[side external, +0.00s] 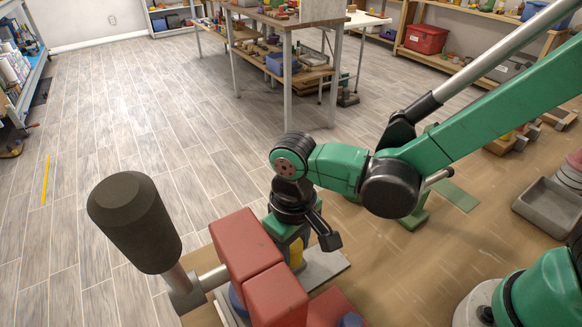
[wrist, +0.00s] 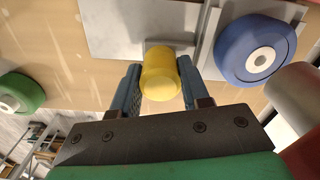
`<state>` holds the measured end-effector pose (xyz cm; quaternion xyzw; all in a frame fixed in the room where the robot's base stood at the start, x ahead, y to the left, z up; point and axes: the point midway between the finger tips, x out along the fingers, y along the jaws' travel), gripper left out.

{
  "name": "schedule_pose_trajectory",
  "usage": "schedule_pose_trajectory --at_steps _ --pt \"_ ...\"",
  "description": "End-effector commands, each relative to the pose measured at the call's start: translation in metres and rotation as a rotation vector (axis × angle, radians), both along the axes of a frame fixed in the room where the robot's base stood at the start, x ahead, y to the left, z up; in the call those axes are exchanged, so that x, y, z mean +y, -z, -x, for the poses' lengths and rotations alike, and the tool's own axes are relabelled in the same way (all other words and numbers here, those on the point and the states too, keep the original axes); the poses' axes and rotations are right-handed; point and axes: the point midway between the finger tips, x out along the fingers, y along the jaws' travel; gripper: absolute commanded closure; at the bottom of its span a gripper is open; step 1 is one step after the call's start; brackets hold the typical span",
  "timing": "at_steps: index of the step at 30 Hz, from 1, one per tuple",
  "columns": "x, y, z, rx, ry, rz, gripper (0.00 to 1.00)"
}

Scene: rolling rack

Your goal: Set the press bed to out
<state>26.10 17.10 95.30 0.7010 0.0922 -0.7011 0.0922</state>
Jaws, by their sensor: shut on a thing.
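A yellow cylindrical knob (wrist: 160,78) stands up at the edge of a flat grey plate (wrist: 115,30), which looks like the press bed. In the side view the knob (side external: 297,253) is partly covered by my gripper (side external: 291,246), and the plate (side external: 328,268) shows on the wooden bench. My gripper's blue fingers (wrist: 160,74) are on both sides of the knob and shut on it. The plate's far end is out of the wrist view, and the red blocks hide part of it in the side view.
Red blocks (side external: 247,243) and a black-handled lever (side external: 135,220) stand close on the left. A blue wheel (wrist: 256,50) is right of the knob, a green wheel (wrist: 18,93) at left. A grey tray (side external: 548,213) sits at the bench's right. Bench behind my gripper is partly bare.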

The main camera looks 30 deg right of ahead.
Motion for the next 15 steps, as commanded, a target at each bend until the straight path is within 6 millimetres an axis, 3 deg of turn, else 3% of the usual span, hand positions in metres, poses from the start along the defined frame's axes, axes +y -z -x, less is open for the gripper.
schedule_pose_trajectory --at_steps 10,15 --pt "-0.003 -0.001 0.0 0.0 0.001 0.0 1.0" --pt "-0.036 -0.001 -0.001 0.0 0.009 0.001 1.0"
